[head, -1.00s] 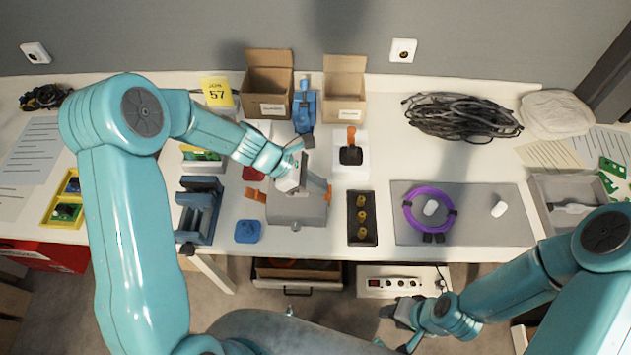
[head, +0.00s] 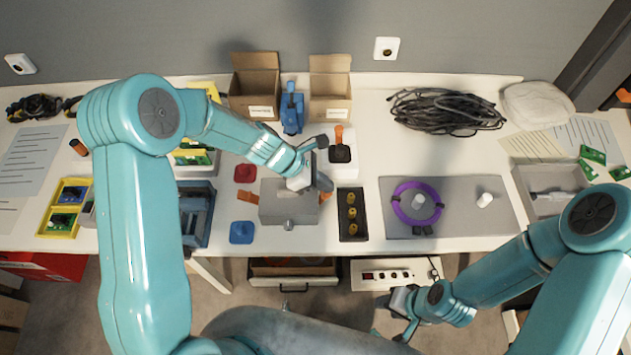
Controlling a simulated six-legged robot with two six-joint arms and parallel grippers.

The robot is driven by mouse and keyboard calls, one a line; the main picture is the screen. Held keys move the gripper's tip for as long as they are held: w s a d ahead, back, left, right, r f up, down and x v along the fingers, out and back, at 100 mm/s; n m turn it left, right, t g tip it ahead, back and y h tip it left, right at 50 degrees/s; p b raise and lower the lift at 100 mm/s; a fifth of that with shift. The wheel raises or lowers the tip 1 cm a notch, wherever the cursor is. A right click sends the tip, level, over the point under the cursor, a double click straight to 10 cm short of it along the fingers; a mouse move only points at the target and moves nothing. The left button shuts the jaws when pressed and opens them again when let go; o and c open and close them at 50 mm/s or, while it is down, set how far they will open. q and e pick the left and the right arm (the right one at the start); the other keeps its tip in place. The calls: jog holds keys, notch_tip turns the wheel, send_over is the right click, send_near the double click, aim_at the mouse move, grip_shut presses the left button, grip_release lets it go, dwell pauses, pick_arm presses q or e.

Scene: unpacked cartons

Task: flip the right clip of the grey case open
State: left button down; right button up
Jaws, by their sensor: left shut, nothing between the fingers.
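The grey case (head: 289,214) lies on the table in front of me, its lid down. Its orange left clip (head: 247,197) sticks out at the left side. Its orange right clip (head: 325,184) shows at the right side, partly hidden by my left gripper. My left gripper (head: 310,185) is shut and empty, over the right part of the case, close beside the right clip; its fingertips are largely hidden, so I cannot tell whether they touch the clip. My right gripper (head: 398,312) hangs low in front of the table edge, away from the case; its jaw opening is unclear.
A dark tray with yellow pieces (head: 340,226) stands just right of the case. A black-and-orange item (head: 340,150) stands behind it. A blue piece (head: 241,232) and a red piece (head: 245,173) lie to the left. A grey mat (head: 455,221) carries a purple ring (head: 398,207).

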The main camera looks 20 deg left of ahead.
pick_arm(q)
jog(key=shift+w+d+f, duration=0.2)
jog(key=shift+w+d, duration=0.05)
jog(key=shift+d, duration=0.45)
jog(key=shift+s+a, duration=0.1)
jog(key=shift+a, duration=0.05)
jog(key=shift+s+a+f+b, duration=0.15)
jog(key=shift+a+f+b, duration=0.15)
jog(key=shift+a+b, duration=0.25)
jog(key=shift+r, duration=0.1)
